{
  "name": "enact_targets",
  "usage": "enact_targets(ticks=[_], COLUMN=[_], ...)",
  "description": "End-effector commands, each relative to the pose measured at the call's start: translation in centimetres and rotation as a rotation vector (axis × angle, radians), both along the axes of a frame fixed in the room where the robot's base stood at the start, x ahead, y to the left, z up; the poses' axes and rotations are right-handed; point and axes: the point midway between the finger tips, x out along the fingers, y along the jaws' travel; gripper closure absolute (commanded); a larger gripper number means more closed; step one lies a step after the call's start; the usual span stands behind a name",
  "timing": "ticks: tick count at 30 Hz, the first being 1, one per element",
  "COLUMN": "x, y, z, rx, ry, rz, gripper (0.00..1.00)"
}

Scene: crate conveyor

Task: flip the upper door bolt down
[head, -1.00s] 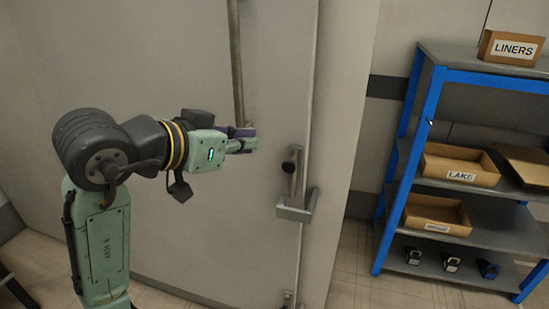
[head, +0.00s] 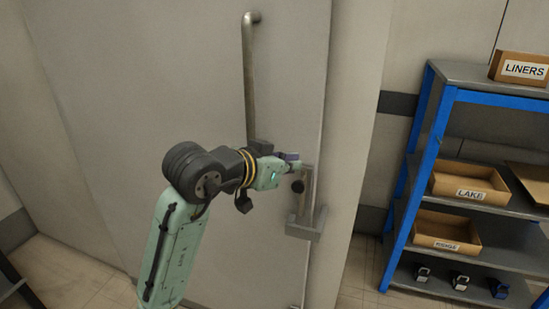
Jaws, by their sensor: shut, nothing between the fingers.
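The upper door bolt (head: 303,190) is an upright metal bar near the right edge of the grey door (head: 210,90). It has a dark round knob (head: 298,186) and a grey bracket (head: 305,229) at its lower end. My gripper (head: 299,163) is shut and empty. Its fingertips are at the top of the bolt, just above the knob. I cannot tell whether they touch the bolt.
A long vertical door handle (head: 249,70) stands left of the bolt, behind my wrist. A blue-framed shelf (head: 417,130) with labelled boxes is to the right. Floor (head: 358,270) shows between door and shelf.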

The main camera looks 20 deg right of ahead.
Motion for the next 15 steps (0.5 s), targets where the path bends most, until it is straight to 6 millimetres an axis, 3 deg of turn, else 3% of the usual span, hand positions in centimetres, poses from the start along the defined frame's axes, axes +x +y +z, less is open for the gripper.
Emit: enact_targets(ticks=[6, 15], x=[0.5, 0.7], y=[-0.7, -0.9], z=[-2.7, -3.5], rx=[-0.001, 0.000], ry=[0.004, 0.000], rz=[0.002, 0.001], gripper=[1.00, 1.00])
